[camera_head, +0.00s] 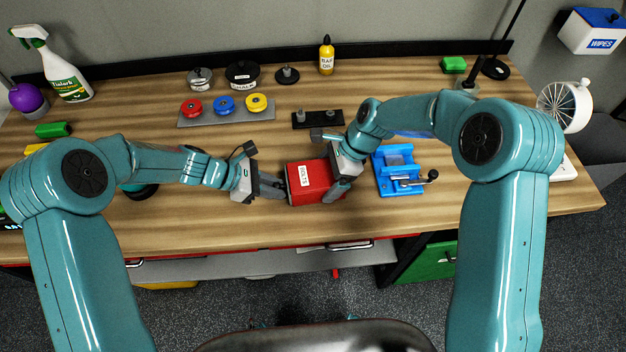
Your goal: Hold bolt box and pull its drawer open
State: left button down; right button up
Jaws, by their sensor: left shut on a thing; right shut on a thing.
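The red bolt box (311,181), with a white label reading BOLTS, sits on the wooden workbench near the middle. My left gripper (281,189) is at the box's left end and is shut on it. I cannot tell whether its fingers hold a drawer handle or the box body. My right gripper (335,184) is shut on the right end of the box and hides part of that end. No open gap at a drawer can be made out.
A blue vise (398,172) stands just right of the box. Behind are a grey tray (225,118) with red, blue and yellow discs and a black holder (316,119). The wooden bench (245,226) is clear in front of the box.

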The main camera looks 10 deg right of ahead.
pick_arm(q)
jog(key=shift+a, duration=1.55)
jog(key=shift+s+a+r, duration=0.1)
jog(key=shift+s+a, duration=0.05)
jog(key=shift+a, duration=1.4)
jog(key=shift+s+a, duration=0.1)
jog(key=shift+a, duration=1.45)
jog(key=shift+d, duration=0.1)
jog(key=c, duration=0.9)
grip_release()
jog(key=shift+v, duration=4)
